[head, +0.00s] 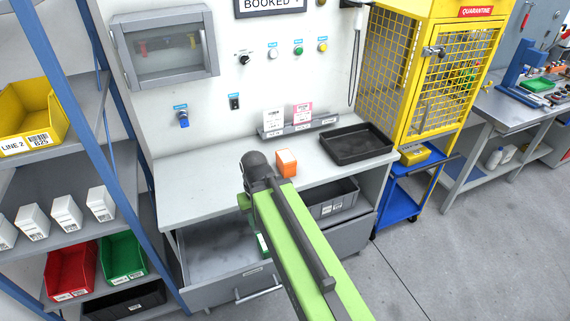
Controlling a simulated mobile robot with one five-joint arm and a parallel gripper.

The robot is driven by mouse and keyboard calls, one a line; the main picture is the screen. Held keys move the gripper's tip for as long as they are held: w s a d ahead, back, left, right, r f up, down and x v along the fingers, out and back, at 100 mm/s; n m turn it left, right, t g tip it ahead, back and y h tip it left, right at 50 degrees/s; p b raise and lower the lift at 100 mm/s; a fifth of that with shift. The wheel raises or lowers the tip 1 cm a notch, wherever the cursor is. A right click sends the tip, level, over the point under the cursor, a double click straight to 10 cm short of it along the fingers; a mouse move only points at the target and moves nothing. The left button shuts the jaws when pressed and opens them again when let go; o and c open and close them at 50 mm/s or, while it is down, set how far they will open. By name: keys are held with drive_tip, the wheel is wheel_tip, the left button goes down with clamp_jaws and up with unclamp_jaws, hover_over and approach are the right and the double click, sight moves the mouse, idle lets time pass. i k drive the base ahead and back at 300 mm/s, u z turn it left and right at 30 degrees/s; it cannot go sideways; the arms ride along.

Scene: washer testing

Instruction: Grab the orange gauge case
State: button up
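The orange gauge case (286,164) is a small upright orange block with a paler top. It stands on the light grey workbench top (195,190), just right of the dark rounded joint of my arm. My green arm reaches up from the bottom of the head view over the front of the bench. My gripper's fingers do not show; the arm itself seems to hide them. I cannot see anything touching the case.
A black tray (357,144) lies right of the case. A card rack (298,127) stands behind it. Below the bench, a drawer (215,255) is open and a grey bin (330,200) sits right. A blue cart (405,195) and yellow cage (430,85) are right; shelving stands left.

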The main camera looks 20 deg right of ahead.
sight(286, 163)
drive_tip(key=u, duration=0.15)
drive_tip(key=k, duration=0.1)
drive_tip(key=u, duration=3.1)
drive_tip(key=k, duration=0.75)
drive_tip(key=z, duration=1.7)
drive_tip(key=i, duration=1.05)
drive_tip(key=u, duration=0.15)
